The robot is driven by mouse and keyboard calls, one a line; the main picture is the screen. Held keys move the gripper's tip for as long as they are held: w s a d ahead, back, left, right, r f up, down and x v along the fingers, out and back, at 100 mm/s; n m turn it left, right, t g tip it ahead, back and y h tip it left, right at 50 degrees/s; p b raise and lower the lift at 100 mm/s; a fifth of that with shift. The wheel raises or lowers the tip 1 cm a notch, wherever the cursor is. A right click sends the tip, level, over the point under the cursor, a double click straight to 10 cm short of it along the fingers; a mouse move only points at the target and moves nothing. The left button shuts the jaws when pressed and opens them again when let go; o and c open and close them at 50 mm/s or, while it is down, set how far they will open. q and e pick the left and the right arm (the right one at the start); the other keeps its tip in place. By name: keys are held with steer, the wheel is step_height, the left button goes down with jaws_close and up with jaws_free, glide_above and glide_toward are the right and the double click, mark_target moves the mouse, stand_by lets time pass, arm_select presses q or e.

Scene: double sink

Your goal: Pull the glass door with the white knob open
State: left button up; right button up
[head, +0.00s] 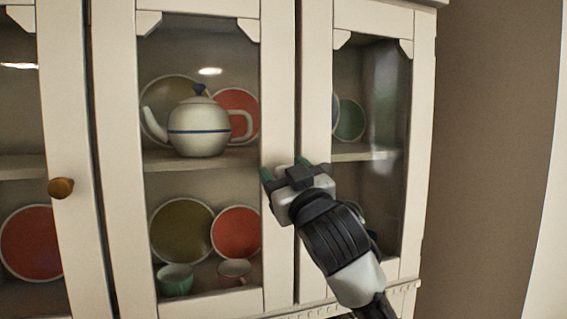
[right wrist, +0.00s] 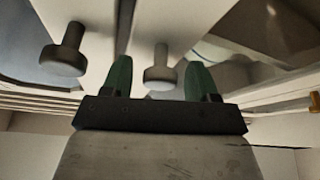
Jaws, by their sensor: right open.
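The middle glass door (head: 279,60) is shut in the head view, with a teapot and plates behind its pane. Its pale, whitish knob (right wrist: 161,72) shows in the right wrist view, between the two green fingers of my right gripper (right wrist: 160,64). The fingers stand apart on either side of the knob, with no clear contact. In the head view my right gripper (head: 284,167) is open at the seam between the middle and right doors and hides the knobs there. My left gripper is not in view.
A darker grey knob (right wrist: 64,58) is beside the fingers, on the neighbouring right door (head: 317,70), also shut. A brown knob (head: 61,188) is on the left door. A bare wall (head: 490,150) is right of the cabinet.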

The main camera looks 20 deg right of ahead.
steer(key=shift+w+r, duration=0.1)
steer(key=shift+w, duration=0.15)
jaws_close()
steer(key=shift+s, duration=0.15)
